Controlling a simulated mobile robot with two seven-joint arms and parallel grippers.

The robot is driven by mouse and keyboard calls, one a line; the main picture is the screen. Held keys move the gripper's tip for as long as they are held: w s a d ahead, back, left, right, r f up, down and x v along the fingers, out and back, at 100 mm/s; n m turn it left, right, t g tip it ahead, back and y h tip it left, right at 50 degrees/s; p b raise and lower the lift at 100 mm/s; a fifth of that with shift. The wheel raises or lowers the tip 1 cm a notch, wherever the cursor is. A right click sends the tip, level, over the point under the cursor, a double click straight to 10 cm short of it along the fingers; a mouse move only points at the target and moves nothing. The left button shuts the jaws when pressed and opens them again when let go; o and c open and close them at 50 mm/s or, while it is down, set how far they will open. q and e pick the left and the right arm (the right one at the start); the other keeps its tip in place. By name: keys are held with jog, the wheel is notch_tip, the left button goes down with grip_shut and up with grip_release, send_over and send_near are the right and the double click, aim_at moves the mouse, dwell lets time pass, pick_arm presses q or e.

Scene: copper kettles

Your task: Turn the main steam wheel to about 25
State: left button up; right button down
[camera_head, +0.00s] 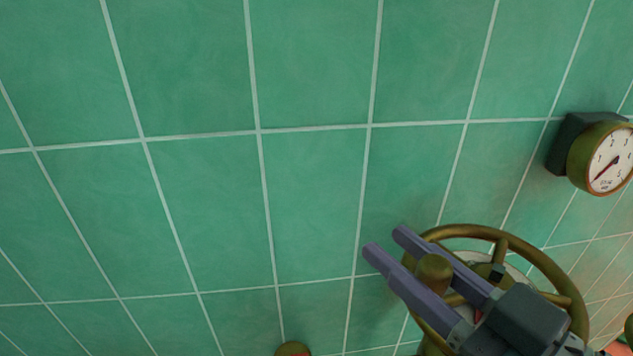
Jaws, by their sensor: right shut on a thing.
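The steam wheel (546,263) is a brass handwheel with spokes, low at the right in the head view. A pale dial plate shows behind its hub, partly hidden by my gripper, and I cannot read a setting on it. My right gripper (390,243) reaches in from the lower right across the wheel. Its two purple-grey fingers are shut on the wheel's brass knob (433,271), at the left part of the rim. My left gripper does not show.
A round brass gauge (609,160) with a white face and a dark red needle sits on a dark mount at the right edge. A brass piece (293,349) with a red spot shows at the bottom edge. The green tiled wall is bare at left and centre.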

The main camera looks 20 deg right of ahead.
jog(key=shift+a, duration=0.15)
jog(key=c, duration=0.6)
grip_release()
jog(key=shift+s+a, duration=0.1)
jog(key=shift+a, duration=0.05)
jog(key=v, duration=1)
